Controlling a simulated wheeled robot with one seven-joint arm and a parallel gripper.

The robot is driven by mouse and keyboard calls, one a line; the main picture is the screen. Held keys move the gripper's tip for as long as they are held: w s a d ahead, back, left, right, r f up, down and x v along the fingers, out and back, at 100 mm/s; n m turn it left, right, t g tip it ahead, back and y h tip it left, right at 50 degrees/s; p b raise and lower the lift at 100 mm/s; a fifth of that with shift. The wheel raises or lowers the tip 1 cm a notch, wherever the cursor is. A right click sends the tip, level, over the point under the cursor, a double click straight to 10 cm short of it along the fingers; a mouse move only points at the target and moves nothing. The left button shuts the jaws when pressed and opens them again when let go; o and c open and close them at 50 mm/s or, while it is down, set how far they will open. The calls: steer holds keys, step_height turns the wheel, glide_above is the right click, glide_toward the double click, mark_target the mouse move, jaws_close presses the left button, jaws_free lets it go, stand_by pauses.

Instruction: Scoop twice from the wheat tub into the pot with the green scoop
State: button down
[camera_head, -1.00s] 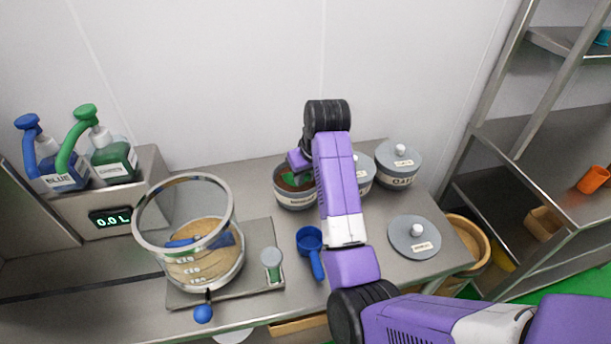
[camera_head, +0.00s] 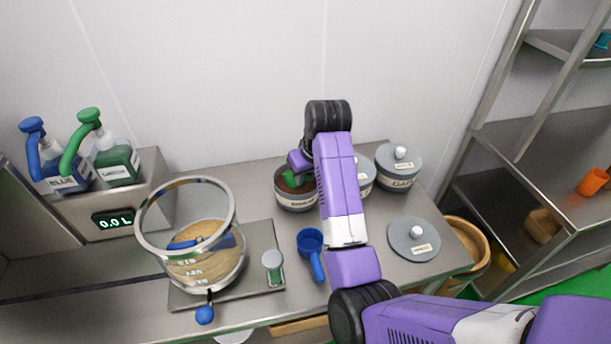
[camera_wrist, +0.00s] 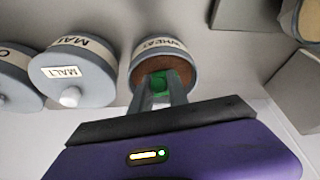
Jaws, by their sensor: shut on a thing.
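The open wheat tub (camera_head: 296,203) stands at the back of the table and holds brown contents. It also shows in the wrist view, labelled WHEAT (camera_wrist: 163,44). My gripper (camera_wrist: 160,90) is above the tub, shut on the green scoop (camera_wrist: 159,82). The scoop's green part shows over the tub's contents in the head view (camera_head: 291,180); its bowl is mostly hidden, so I cannot tell whether it is loaded. The clear pot (camera_head: 202,268) with measuring marks stands at the left on a metal plate. A tan surface and something blue show through its wall.
Lidded tubs (camera_head: 399,168) stand right of the wheat tub, one labelled MALT (camera_wrist: 75,70). A loose grey lid (camera_head: 413,243) and a blue scoop (camera_head: 310,240) lie in front. Blue and green pump bottles (camera_head: 115,163) stand back left.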

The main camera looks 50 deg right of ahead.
steer(key=shift+r+p, duration=2.3)
steer(key=shift+r, duration=0.1)
steer(key=shift+s+r+t+b, duration=0.1)
steer(key=shift+t+b, duration=0.4)
step_height(320, 180, up, 2)
steer(key=t+h+b, duration=0.1)
steer(key=t+b, duration=0.2)
steer(key=shift+r+h+b, duration=0.15)
steer(key=shift+h+b, duration=0.15)
steer(key=shift+b, duration=0.1)
steer(key=t+b, duration=0.1)
steer(key=b, duration=0.1)
steer(key=r+t+h+b, duration=0.1)
steer(key=t+b, duration=0.1)
steer(key=shift+r, duration=0.3)
steer(key=shift+r+b, duration=0.4)
steer(key=shift+b, duration=0.15)
